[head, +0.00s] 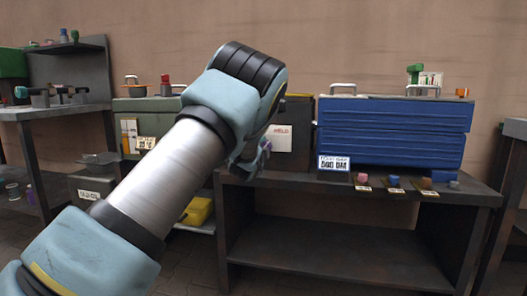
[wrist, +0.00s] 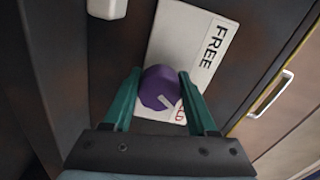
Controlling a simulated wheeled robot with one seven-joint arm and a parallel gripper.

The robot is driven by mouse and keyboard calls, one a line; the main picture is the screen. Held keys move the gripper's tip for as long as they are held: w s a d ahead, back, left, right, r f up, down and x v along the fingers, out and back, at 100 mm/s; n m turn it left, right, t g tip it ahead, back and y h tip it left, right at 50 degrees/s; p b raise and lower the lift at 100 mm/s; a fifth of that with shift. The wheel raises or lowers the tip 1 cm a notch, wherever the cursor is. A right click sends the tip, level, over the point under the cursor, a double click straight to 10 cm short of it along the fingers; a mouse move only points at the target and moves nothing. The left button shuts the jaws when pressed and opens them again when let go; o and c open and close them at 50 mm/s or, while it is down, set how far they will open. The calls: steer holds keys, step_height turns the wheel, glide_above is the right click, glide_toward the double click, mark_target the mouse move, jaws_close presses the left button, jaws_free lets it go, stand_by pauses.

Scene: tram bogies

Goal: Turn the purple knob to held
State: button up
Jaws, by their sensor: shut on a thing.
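The purple knob (wrist: 159,87) sits on a white label plate (wrist: 190,45) in the wrist view. Black lettering FREE is at the plate's upper right. Red lettering, partly covered, shows just below and right of the knob. A pale mark is on the knob's lower right part, on the side of the red lettering. My gripper (wrist: 160,84) has its two green fingers shut on the knob, one on each side. In the head view my gripper (head: 262,158) is at the plate (head: 284,138) on the cabinet front; my wrist hides part of it.
A blue toolbox (head: 395,135) stands on the dark bench (head: 340,190) to the right, with several small coloured knobs along the bench's front edge. A green-grey case (head: 150,105) is to the left. A metal handle (wrist: 271,93) is right of the plate.

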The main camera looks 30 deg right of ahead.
steer(key=shift+m, duration=0.6)
steer(key=o, duration=1.4)
steer(key=shift+c, duration=0.2)
steer(key=shift+s, duration=0.1)
steer(key=p+v, duration=0.1)
steer(key=v, duration=0.9)
steer(key=shift+s+a, duration=0.25)
steer(key=shift+a, duration=0.05)
